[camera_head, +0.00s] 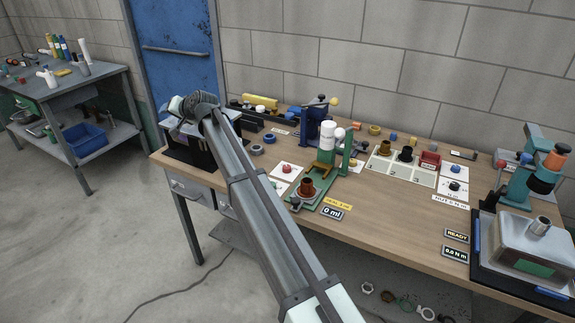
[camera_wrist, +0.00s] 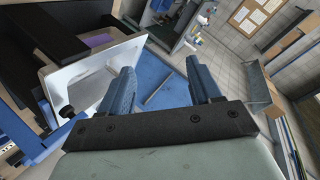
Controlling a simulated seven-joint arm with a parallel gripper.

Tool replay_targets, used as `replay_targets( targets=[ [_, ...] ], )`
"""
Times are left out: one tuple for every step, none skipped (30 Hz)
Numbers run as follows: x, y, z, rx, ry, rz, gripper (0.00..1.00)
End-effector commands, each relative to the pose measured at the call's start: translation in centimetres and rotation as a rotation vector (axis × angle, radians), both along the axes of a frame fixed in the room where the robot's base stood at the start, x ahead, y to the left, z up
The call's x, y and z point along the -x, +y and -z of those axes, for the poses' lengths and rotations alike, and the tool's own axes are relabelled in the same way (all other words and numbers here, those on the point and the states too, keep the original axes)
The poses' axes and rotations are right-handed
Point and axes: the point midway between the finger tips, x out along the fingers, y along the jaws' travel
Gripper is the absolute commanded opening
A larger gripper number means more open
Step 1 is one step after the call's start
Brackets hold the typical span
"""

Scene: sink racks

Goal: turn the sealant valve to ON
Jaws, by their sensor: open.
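A dispensing station with a white-topped bottle (camera_head: 328,137) and a green frame (camera_head: 346,152) stands near the middle of the bench. A brown cylindrical part (camera_head: 307,187) sits on its green base. A "0 ml" display (camera_head: 332,213) and a small yellow label (camera_head: 337,203) are in front. The sealant valve and its ON mark are too small to make out for certain. My gripper (camera_head: 181,108) is at the bench's left end, well left of the station. In the wrist view its two blue fingers (camera_wrist: 161,82) are apart with nothing between them.
A blue door (camera_head: 178,55) is behind the bench's left end. Small parts, a card grid (camera_head: 398,171) and a teal press (camera_head: 530,165) fill the right side.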

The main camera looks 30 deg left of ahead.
Motion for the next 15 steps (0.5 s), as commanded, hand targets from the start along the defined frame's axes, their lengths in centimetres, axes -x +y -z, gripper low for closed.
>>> replay_targets(
  targets=[
    [-2.3,-1.0,-1.8,0.045,-0.068,-0.025,0.63],
    [-3.5,-1.9,-2.3,0.087,-0.115,-0.05,0.63],
    [-4.8,-3.1,-2.5,0.143,-0.172,-0.083,0.63],
    [-5.8,-4.0,-2.3,0.188,-0.211,-0.111,0.63],
    [-6.7,-5.0,-2.0,0.236,-0.247,-0.139,0.63],
    [-7.9,-6.3,-1.3,0.3,-0.293,-0.179,0.63],
    [-8.7,-7.3,-0.7,0.348,-0.324,-0.212,0.63],
    [-9.6,-8.4,0.0,0.397,-0.351,-0.245,0.63],
    [-10.7,-9.9,0.9,0.462,-0.386,-0.291,0.63],
    [-11.5,-11.1,1.7,0.513,-0.411,-0.33,0.63],
    [-12.4,-12.4,2.4,0.564,-0.432,-0.369,0.63],
    [-13.5,-14.1,3.4,0.631,-0.456,-0.425,0.63],
    [-14.3,-15.5,4.1,0.681,-0.473,-0.47,0.63],
    [-15.1,-17.0,4.8,0.73,-0.485,-0.516,0.63],
    [-16.1,-18.9,5.6,0.793,-0.498,-0.581,0.63]
  ],
)
